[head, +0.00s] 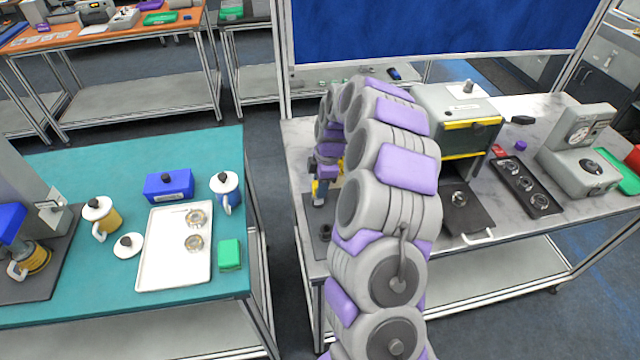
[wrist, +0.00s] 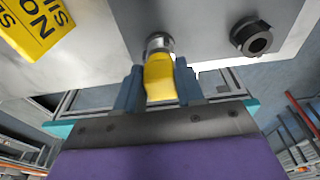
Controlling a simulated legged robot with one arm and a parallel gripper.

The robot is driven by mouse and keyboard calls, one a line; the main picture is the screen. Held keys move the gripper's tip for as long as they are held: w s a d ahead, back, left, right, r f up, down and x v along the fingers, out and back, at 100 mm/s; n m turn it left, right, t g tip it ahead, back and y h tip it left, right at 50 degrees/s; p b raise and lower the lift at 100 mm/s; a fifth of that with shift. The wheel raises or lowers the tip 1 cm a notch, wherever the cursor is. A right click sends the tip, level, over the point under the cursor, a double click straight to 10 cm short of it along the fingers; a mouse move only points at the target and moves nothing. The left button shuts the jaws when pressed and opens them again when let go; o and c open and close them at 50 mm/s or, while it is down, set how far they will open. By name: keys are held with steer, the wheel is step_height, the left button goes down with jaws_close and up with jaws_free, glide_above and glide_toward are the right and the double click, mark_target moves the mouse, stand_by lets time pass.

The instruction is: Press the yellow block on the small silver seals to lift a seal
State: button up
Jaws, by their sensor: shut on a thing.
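In the wrist view my gripper (wrist: 158,88) has its blue fingers closed on both sides of a yellow block (wrist: 160,80). The block's far end meets a short silver cylinder (wrist: 159,42) on a pale grey surface; I cannot tell whether they touch. In the head view my gripper (head: 320,192) hangs over the left end of the marble-topped table, partly hidden by my arm. Small round silver pieces that may be seals lie in a black tray (head: 544,208) on that table. Two more round metal pieces (head: 197,217) (head: 195,242) lie on a white tray (head: 149,271) at left.
In the wrist view a dark ring-shaped fitting (wrist: 252,37) sits right of the cylinder, and a yellow label (wrist: 36,25) is at upper left. A grey oven-like box (head: 455,105) and a scale (head: 578,160) stand on the marble table. A floor gap separates the teal table (head: 60,170).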

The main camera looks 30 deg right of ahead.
steer(key=shift+s+f, duration=0.1)
steer(key=shift+f, duration=0.45)
stand_by(1.4)
steer(key=shift+r+p, duration=0.8)
steer(key=shift+r, duration=2.8)
